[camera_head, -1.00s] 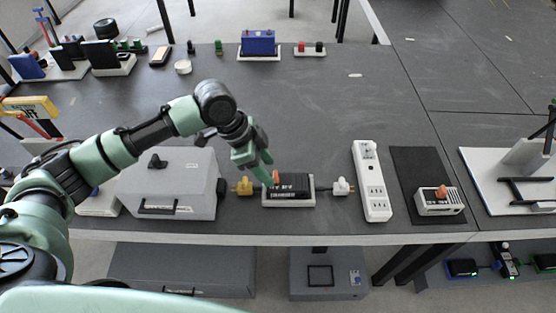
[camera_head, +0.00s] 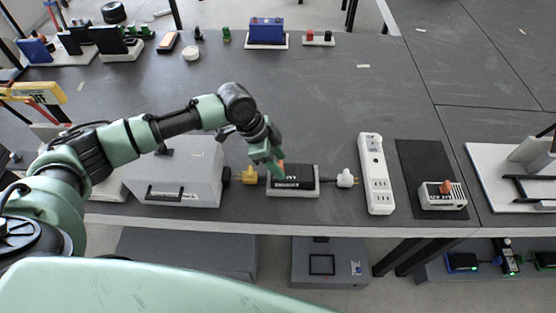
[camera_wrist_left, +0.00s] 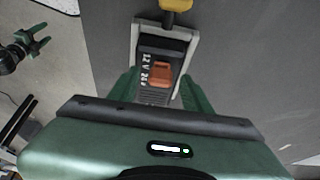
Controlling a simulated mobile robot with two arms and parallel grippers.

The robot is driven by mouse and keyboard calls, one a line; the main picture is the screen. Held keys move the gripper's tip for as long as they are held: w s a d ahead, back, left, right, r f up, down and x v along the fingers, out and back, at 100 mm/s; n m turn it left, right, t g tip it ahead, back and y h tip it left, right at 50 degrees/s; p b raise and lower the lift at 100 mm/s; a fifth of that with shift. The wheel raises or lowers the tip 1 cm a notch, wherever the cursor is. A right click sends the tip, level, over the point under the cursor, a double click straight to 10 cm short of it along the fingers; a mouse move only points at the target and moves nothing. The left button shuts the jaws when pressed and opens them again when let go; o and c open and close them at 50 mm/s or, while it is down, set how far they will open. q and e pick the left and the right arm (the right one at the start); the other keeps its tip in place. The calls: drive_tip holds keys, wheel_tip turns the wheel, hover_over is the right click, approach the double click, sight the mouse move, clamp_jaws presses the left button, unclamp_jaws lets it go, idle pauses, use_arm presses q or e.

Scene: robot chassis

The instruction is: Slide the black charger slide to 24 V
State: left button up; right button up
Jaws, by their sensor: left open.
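The black charger (camera_head: 296,179) sits in a light grey holder (camera_head: 292,193) near the table's front edge, with white lettering on top. Its orange slide knob shows clearly in the left wrist view (camera_wrist_left: 161,75), beside white voltage marks too small to read surely. In the head view the knob is mostly hidden by my gripper. My left gripper (camera_head: 275,165) is open over the charger's left end. In the left wrist view its green fingers (camera_wrist_left: 160,92) stand on either side of the charger, with the knob between them; contact cannot be told.
A yellow plug (camera_head: 250,175) is left of the charger and a white plug (camera_head: 346,179) right of it. A grey case (camera_head: 180,172) stands further left. A white power strip (camera_head: 375,172) and a white charger with an orange knob (camera_head: 442,196) lie right.

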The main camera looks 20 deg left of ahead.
use_arm(q)
clamp_jaws()
idle(1.4)
